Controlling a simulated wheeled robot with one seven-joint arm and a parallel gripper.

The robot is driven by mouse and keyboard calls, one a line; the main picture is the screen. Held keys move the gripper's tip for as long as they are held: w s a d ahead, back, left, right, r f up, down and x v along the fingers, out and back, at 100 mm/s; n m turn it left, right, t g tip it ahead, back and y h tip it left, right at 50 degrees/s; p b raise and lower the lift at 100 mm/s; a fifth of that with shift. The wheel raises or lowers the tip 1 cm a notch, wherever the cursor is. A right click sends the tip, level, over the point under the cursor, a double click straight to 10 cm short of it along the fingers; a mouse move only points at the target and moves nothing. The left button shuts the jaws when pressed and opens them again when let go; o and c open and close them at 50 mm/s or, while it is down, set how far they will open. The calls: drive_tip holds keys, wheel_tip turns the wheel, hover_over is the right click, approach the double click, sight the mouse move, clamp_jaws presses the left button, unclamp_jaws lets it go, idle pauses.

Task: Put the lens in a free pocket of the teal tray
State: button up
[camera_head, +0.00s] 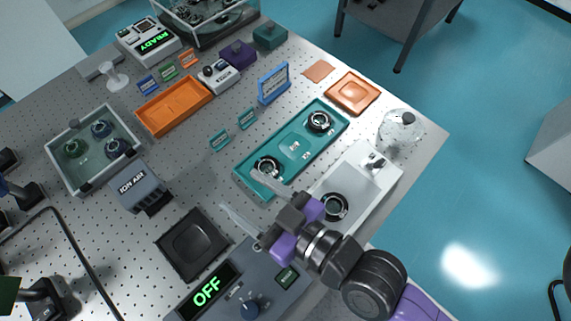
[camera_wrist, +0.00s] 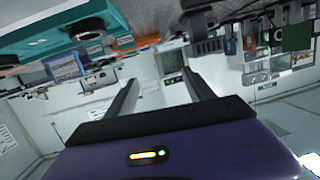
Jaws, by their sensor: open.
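The teal tray (camera_head: 246,180) lies right of the table's middle. One black-ringed lens (camera_head: 319,121) sits at its far end and another (camera_head: 267,167) at its near end; no lens shows between them. A third black-ringed lens (camera_head: 333,206) is on the pale grey-and-white unit right of the tray, partly hidden by my gripper. My gripper (camera_head: 240,191) is open and empty, its fingers pointing left just off the tray's near end. In the wrist view the open fingers (camera_wrist: 160,76) hold nothing; the tray (camera_wrist: 70,40) and a lens (camera_wrist: 88,30) show upper left.
A black square tray (camera_head: 193,244) and the OFF-display unit (camera_head: 210,292) lie near my gripper. An ION AIR device (camera_head: 139,189), a clear bin (camera_head: 62,172) and an orange tray (camera_head: 173,107) stand left. A glass dome (camera_head: 401,128) and a copper dish (camera_head: 353,92) are right.

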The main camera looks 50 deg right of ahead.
drive_tip(key=shift+m+g+h, duration=0.3)
drive_tip(key=shift+m+h, duration=0.3)
drive_tip(key=shift+h, duration=0.1)
drive_tip(key=s+d, duration=0.1)
drive_tip(key=s, duration=0.1)
drive_tip(key=s+d+f, duration=0.1)
drive_tip(key=s+d, duration=0.1)
drive_tip(key=s, duration=0.1)
drive_tip(key=s+d+f, duration=0.1)
drive_tip(key=s, duration=0.1)
drive_tip(key=shift+s+d, duration=0.2)
drive_tip(key=shift+s, duration=0.15)
drive_tip(key=s+d, duration=0.1)
drive_tip(key=s, duration=0.1)
drive_tip(key=s+d+r, duration=0.1)
drive_tip(key=s+d, duration=0.1)
drive_tip(key=s, duration=0.1)
drive_tip(key=s+d, duration=0.1)
drive_tip(key=s, duration=0.2)
drive_tip(key=shift+d+r, duration=0.3)
drive_tip(key=shift+w, duration=0.1)
